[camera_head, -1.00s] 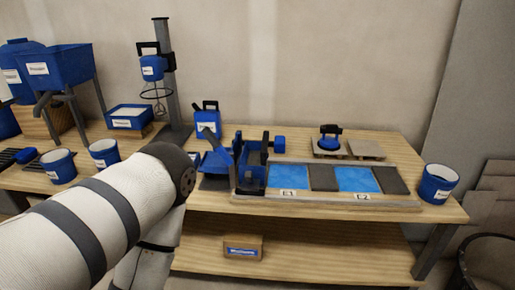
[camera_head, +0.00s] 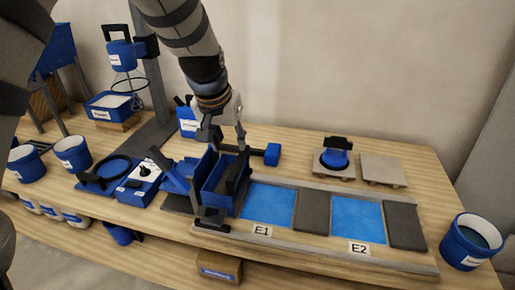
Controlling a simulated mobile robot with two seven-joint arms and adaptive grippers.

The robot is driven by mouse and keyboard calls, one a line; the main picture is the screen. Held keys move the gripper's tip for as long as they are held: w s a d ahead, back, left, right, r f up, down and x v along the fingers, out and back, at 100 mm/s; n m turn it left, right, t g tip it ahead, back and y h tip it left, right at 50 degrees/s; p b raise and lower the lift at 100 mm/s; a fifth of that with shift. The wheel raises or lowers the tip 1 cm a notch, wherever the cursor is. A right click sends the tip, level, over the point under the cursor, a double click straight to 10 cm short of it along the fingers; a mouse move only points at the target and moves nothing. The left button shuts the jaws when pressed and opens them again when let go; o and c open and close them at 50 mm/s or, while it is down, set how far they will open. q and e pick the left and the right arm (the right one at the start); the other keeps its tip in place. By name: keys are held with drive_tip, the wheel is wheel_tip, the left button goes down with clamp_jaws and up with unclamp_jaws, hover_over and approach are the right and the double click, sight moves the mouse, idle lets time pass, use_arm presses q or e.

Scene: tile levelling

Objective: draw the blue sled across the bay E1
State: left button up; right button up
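The blue sled (camera_head: 213,189) stands at the left end of the tile frame, beside bay E1 (camera_head: 268,206), a bright blue bed with an "E1" label at its front edge. The sled has a tall blue box body with black parts and a black foot at the front. My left gripper (camera_head: 224,141) points down just above the sled's upper edge. Its two fingers are spread apart with nothing visible between them. Whether a fingertip touches the sled I cannot tell. My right gripper is not in view.
Bay E2 (camera_head: 357,217) lies right of E1, past a dark grey tile (camera_head: 314,212). A blue bucket (camera_head: 470,241) stands at the right end of the bench. A suction lifter (camera_head: 336,156) sits on a tile behind the frame. A mixer stand rises at the left.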

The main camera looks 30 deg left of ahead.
sight(236, 166)
use_arm(q)
drive_tip(key=x, duration=0.4)
drive_tip(key=shift+s+a+f, duration=0.15)
drive_tip(key=shift+s+f, duration=0.05)
drive_tip(key=shift+s, duration=0.15)
drive_tip(key=b+x, duration=0.1)
drive_tip(key=x, duration=0.6)
drive_tip(key=shift+w+f, duration=0.15)
drive_tip(key=shift+w, duration=0.05)
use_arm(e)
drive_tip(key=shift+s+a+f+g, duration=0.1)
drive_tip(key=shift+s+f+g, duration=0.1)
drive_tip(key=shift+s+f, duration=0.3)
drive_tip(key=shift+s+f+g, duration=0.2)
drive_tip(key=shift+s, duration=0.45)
use_arm(q)
clamp_jaws()
